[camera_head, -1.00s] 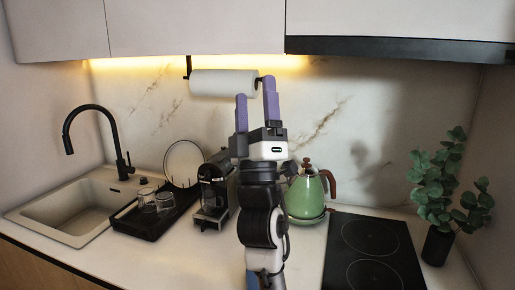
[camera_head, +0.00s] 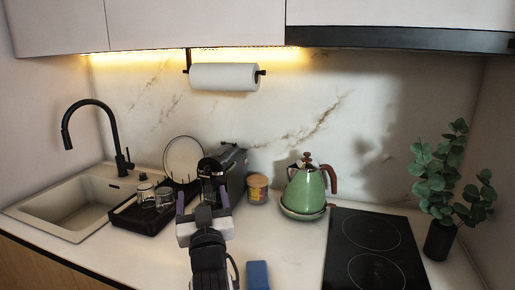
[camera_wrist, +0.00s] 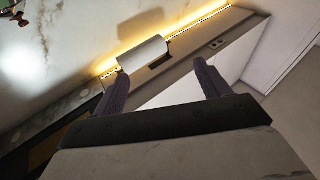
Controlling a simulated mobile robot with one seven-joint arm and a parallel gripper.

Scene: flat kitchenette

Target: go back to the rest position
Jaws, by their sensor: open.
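My gripper (camera_head: 203,202) is low over the counter in the head view, in front of the coffee machine (camera_head: 232,170), which it partly hides. Its two purple fingers are apart with nothing between them. In the wrist view the open fingers (camera_wrist: 161,72) reach up toward the wall, with the paper towel roll (camera_wrist: 143,55) seen beyond and between them, apart from them.
The dish rack (camera_head: 140,220) with glasses and a plate stands left, beside the sink (camera_head: 72,207). Right are a jar (camera_head: 257,190), the green kettle (camera_head: 305,190), the black hob (camera_head: 373,245) and a plant (camera_head: 440,240). A blue block (camera_head: 257,274) shows at the bottom edge.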

